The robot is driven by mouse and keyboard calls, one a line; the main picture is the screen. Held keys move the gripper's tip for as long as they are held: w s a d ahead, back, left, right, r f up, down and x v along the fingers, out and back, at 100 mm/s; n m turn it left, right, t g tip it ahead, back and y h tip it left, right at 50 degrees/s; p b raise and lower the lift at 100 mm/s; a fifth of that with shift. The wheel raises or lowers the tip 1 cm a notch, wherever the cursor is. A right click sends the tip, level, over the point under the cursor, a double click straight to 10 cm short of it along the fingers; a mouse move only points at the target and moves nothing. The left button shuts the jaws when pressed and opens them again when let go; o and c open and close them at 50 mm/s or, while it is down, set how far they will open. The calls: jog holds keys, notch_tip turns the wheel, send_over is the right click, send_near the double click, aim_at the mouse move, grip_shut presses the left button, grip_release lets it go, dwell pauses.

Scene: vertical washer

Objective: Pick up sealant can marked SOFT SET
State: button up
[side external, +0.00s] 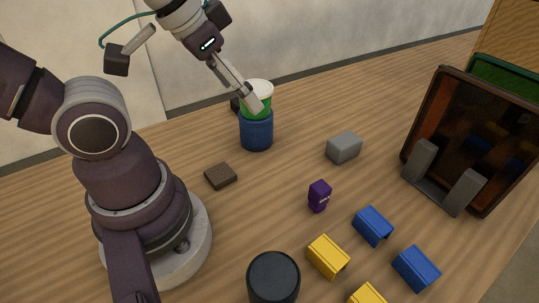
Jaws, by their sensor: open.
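A can with a white lid and a green body (265,98) stands upright in or on a blue cylinder (257,132) near the back middle of the table. No SOFT SET lettering can be read on it, so I cannot tell whether it is the sealant can. My gripper (245,104) is open and comes down from the upper left at the can. One light finger overlaps the can's front left side in the picture, and a dark fingertip shows just left of it. Contact cannot be told. My finger hides part of the can.
A dark cylinder (273,279) stands at the front. A grey block (344,147), dark flat block (220,176) and small purple box (319,196) lie around the middle. Blue brackets (373,226) and yellow brackets (328,256) lie front right. A dark framed panel (470,135) stands right, beside a grey holder (443,191).

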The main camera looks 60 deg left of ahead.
dwell(0.3)
jog(key=o, duration=0.4)
jog(key=m+g, duration=0.5)
jog(key=m, duration=1.2)
send_over(273, 289)
jog(key=w+a, duration=0.1)
jog(key=a, duration=0.1)
jog(key=f, duration=0.5)
jog(key=shift+w+f, duration=0.2)
jog(key=shift+m+g, duration=0.3)
jog(key=shift+m, duration=0.1)
jog(key=f, duration=1)
jog(key=shift+s+d+f, duration=0.3)
jog(key=shift+d+f, duration=0.05)
jog(key=shift+d, duration=0.05)
jog(key=shift+c, duration=0.2)
